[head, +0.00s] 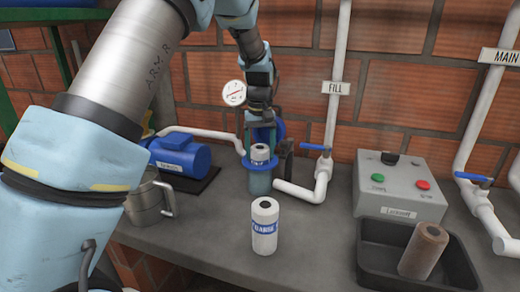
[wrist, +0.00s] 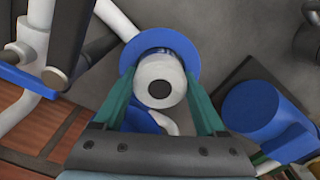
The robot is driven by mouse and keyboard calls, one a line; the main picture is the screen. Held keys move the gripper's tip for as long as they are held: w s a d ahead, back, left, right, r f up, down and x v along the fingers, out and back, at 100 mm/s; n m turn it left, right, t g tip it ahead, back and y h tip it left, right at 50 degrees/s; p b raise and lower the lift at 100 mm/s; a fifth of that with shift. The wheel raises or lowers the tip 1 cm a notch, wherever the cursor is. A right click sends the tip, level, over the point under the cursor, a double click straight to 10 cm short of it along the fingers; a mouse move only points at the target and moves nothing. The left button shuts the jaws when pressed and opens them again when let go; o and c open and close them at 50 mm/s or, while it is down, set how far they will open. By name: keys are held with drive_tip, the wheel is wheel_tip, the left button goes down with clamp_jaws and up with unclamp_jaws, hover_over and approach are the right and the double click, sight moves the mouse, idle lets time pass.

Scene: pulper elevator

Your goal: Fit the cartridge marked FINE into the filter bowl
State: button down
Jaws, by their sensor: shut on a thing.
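A white cartridge (head: 260,154) with a blue band stands upright between the fingers of my gripper (head: 260,146); the band's lettering is too small to read. The wrist view shows the cartridge's white top with a dark central hole (wrist: 160,78) between the green fingers of my gripper (wrist: 160,98). The filter bowl (head: 260,184) is bluish, with a blue rim that also shows around the cartridge in the wrist view (wrist: 186,49). The cartridge's lower part is hidden behind the rim; it appears to be partway inside the bowl. My gripper is shut on the cartridge.
A white cartridge whose label seems to read COARSE (head: 265,226) stands in front of the bowl. A brown cartridge (head: 424,250) leans in a black tray (head: 372,262). A metal jug (head: 146,203), blue pump (head: 180,154), FILL pipe (head: 322,180) and control box (head: 400,190) surround the bowl.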

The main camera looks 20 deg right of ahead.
drive_tip(key=shift+f, duration=0.3)
